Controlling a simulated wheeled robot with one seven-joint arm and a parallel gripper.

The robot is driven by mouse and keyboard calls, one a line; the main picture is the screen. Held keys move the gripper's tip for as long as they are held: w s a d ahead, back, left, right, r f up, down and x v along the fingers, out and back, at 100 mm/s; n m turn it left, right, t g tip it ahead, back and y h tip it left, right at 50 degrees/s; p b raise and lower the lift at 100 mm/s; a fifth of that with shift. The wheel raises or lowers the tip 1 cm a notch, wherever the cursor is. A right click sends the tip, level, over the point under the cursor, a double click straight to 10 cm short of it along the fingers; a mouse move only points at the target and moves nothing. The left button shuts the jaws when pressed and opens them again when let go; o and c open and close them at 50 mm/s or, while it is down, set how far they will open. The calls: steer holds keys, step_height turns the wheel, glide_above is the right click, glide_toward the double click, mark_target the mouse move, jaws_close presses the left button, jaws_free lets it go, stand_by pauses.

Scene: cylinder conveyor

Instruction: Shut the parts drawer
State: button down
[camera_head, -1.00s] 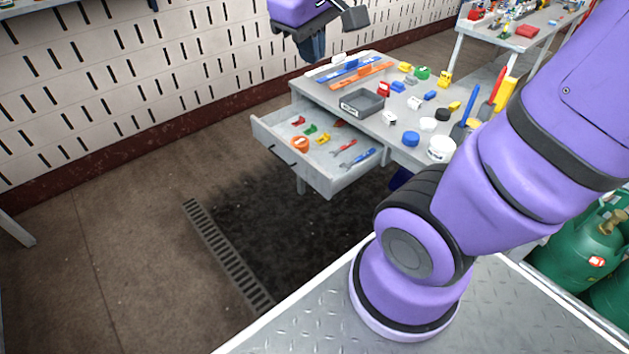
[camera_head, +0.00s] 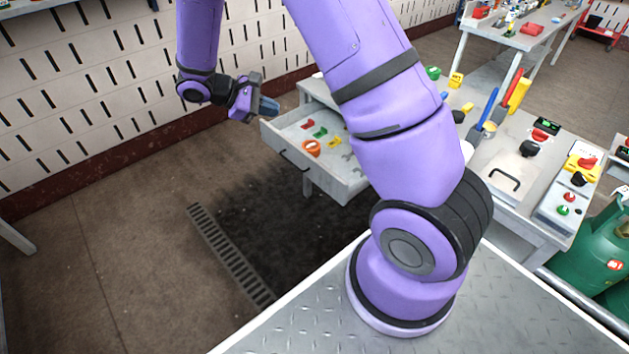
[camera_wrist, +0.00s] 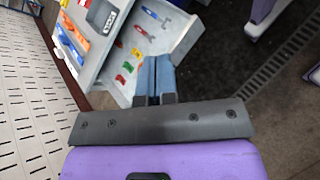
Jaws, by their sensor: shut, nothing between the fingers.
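The parts drawer (camera_head: 297,172) is pulled out from the front of the grey workbench (camera_head: 316,92). Small red, green and yellow parts and an orange round piece lie inside. A dark handle is on its front face. My gripper (camera_head: 270,108) is at the drawer's left front corner, its fingers close together and empty. I cannot tell whether it touches the drawer. In the wrist view, my blue-grey fingers (camera_wrist: 155,77) point toward the open drawer (camera_wrist: 187,42), which lies just beyond them. My arm hides the drawer's right part and much of the bench top in the head view.
A slotted wall panel (camera_head: 110,90) stands at the left, behind my gripper. Green gas cylinders (camera_head: 585,235) stand at the right. A second table (camera_head: 515,38) is at the back. The floor in front of the drawer is clear, with a drain grate (camera_head: 228,255).

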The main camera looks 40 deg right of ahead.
step_height(320, 180, down, 19)
steer(key=w+n+t+h, duration=0.1)
steer(key=w+n+h, duration=0.2)
steer(key=n+h, duration=0.2)
steer(key=n+t+h, duration=0.3)
steer(key=n+t, duration=0.1)
steer(key=n, duration=0.2)
glide_toward(320, 177)
steer(key=d, duration=0.7)
steer(key=shift+d+r, duration=0.25)
steer(key=shift+d, duration=0.05)
steer(key=shift+d, duration=0.1)
steer(key=d, duration=1.8)
steer(key=w+d, duration=0.1)
steer(key=d, duration=0.8)
steer(key=shift+d, duration=0.2)
steer(key=shift+d+r, duration=0.1)
steer(key=shift+d, duration=0.45)
steer(key=shift+d, duration=0.1)
